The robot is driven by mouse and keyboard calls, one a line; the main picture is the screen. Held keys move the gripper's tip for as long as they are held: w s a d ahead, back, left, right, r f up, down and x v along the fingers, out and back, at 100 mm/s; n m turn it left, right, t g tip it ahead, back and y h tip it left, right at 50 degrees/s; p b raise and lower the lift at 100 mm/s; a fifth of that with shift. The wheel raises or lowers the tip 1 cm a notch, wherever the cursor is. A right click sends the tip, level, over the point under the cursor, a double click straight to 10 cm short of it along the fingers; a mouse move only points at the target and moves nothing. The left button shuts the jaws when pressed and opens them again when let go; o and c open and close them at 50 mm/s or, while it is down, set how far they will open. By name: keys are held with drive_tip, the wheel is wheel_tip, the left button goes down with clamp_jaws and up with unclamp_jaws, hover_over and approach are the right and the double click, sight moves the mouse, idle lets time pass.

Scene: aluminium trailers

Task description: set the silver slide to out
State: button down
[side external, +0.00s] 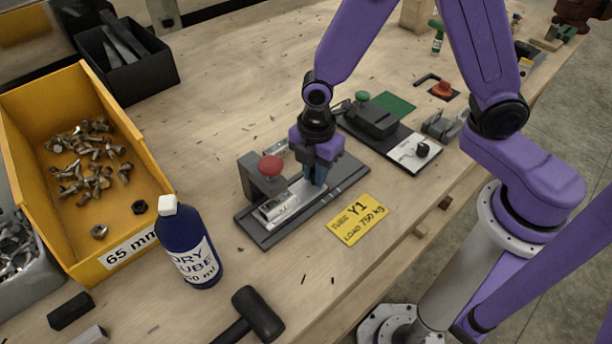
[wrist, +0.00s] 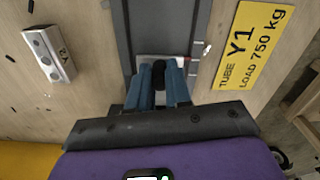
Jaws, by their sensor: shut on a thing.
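The silver slide (side external: 302,192) lies in a dark grey base plate with rails (side external: 347,186), in the middle of the side external view. In the wrist view a bright strip of the slide (wrist: 190,66) shows beside the fingers. My gripper (side external: 317,182) points down over the plate. Its blue fingers (wrist: 158,82) are shut on the slide's black knob (wrist: 158,72), which shows between them in the wrist view. Much of the slide is hidden by the fingers, so its exact position along the rails is hard to tell.
A grey block with a red button (side external: 270,166) stands on the plate, left of my gripper. A yellow Y1 load label (side external: 356,219) lies in front. A blue lube bottle (side external: 188,243), a hammer (side external: 254,312) and a yellow bolt bin (side external: 132,170) stand left. A dark fixture (side external: 371,119) sits behind right.

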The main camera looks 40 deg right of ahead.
drive_tip(key=d, duration=1.1)
drive_tip(key=shift+d, duration=0.25)
drive_tip(key=c, duration=1.1)
unclamp_jaws()
drive_tip(key=shift+d, duration=0.1)
drive_tip(key=shift+o, duration=0.2)
drive_tip(key=shift+r, duration=0.1)
drive_tip(key=shift+r, duration=0.65)
wheel_tip(320, 180, up, 16)
